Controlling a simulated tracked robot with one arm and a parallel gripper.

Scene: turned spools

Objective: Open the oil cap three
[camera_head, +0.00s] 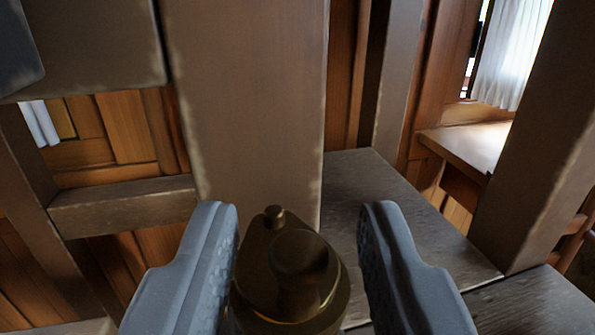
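A dark brass oil cap (258,262) with a round knob on top and a small stud at its far edge shows at the bottom middle. It sits on a round brass body whose lower part is cut off by the picture's edge. My gripper (300,222) is open, with one grey finger on each side of the cap. The left finger is close to the cap's left side; I cannot tell if it touches. A gap shows between the cap and the right finger. The lid appears closed.
A wide upright wooden post (245,90) stands just behind the cap. A grey wooden surface (385,205) lies behind and to the right. Another slanted post (540,130) stands at right. A crossbar (125,205) is at left. A white curtain (512,50) hangs far back.

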